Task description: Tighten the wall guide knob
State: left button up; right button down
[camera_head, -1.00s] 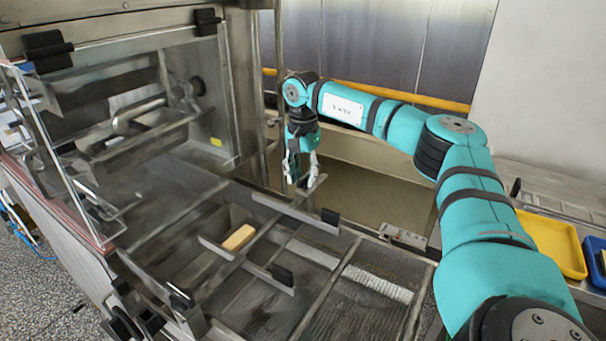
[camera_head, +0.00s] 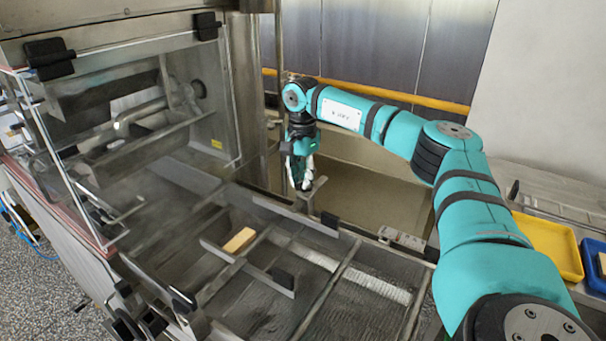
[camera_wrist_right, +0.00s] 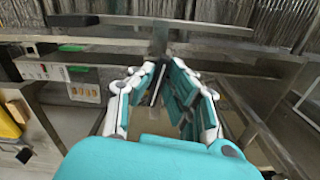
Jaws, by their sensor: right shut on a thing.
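My right gripper (camera_head: 302,187) points down beside the far wall guide rail (camera_head: 295,216) of the machine. Its fingers are close together at a small upright metal bracket (camera_head: 316,192) on the rail's outer side. In the right wrist view, the gripper (camera_wrist_right: 165,72) is shut around the wall guide knob, which the fingers mostly hide. A dark, thin part shows between the fingers there. The metal rail (camera_wrist_right: 240,67) runs across just beyond the fingertips. My left gripper is not in view.
A clear guard (camera_head: 70,165) stands open at the left. A yellow tray (camera_head: 548,246) and a blue tray (camera_head: 594,262) sit at the right.

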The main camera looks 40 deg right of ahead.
jog(key=m+p, duration=0.1)
jog(key=m, duration=0.1)
jog(key=m+p, duration=0.1)
jog(key=shift+w+r+m, duration=0.2)
jog(key=shift+m, duration=0.2)
jog(key=m+p, duration=0.1)
jog(key=m, duration=0.2)
jog(key=shift+w+m, duration=0.15)
jog(key=shift+m, duration=0.15)
jog(key=m, duration=0.1)
jog(key=m+p, duration=0.1)
jog(key=m, duration=0.1)
jog(key=m+p, duration=0.1)
jog(key=shift+w+d, duration=0.15)
jog(key=shift+d, duration=0.1)
jog(key=shift+w+d+m+p, duration=0.15)
jog(key=shift+m+p, duration=0.35)
jog(key=shift+m, duration=1.5)
jog(key=c, duration=1.4)
grip_release()
jog(key=shift+f, duration=0.1)
jog(key=shift+o, duration=0.2)
jog(key=shift+r, duration=0.2)
notch_tip(320, 180, up, 12)
jog(key=shift+f, duration=0.2)
